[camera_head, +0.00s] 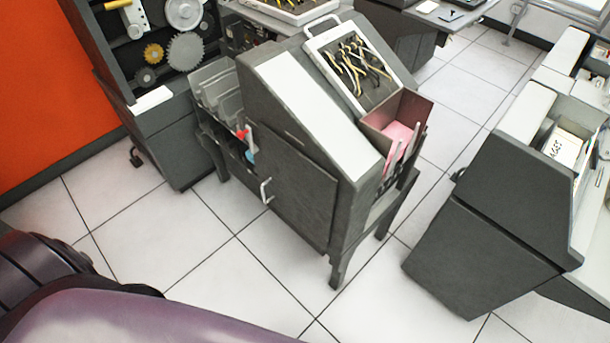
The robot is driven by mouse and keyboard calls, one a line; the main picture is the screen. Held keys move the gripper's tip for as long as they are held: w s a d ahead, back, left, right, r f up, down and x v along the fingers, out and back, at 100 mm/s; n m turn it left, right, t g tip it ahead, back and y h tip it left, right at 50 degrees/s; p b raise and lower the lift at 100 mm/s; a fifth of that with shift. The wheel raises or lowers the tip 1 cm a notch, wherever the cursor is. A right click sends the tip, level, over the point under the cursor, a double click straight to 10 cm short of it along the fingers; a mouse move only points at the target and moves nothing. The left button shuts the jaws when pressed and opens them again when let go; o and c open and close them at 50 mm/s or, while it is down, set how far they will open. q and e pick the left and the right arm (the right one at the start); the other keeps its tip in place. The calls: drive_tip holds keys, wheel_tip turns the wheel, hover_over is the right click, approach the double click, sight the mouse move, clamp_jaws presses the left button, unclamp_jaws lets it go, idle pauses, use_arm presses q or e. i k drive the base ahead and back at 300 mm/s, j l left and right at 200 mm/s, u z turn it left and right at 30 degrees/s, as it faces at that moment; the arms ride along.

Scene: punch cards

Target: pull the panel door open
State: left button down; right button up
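The panel door (292,190) is a dark grey flat panel on the near side of a grey machine (330,160) with a sloped light top. It looks shut, flush with the machine's side. A small silver handle (265,190) stands out at the door's left edge. A dark and purple part of my own body fills the lower left, well apart from the door. Neither of my grippers shows in this view.
Tiled floor (215,260) is clear in front of the machine. Another dark grey machine (495,225) stands at the right, across an aisle. A tray (311,45) of tools and an open box (414,108) with pink cards sit on top. A gear cabinet (165,130) stands behind at left.

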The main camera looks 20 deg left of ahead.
sight(304, 191)
drive_tip(key=j+u, duration=0.5)
drive_tip(key=i+j+u, duration=0.15)
drive_tip(key=j+u, duration=0.3)
drive_tip(key=j, duration=0.15)
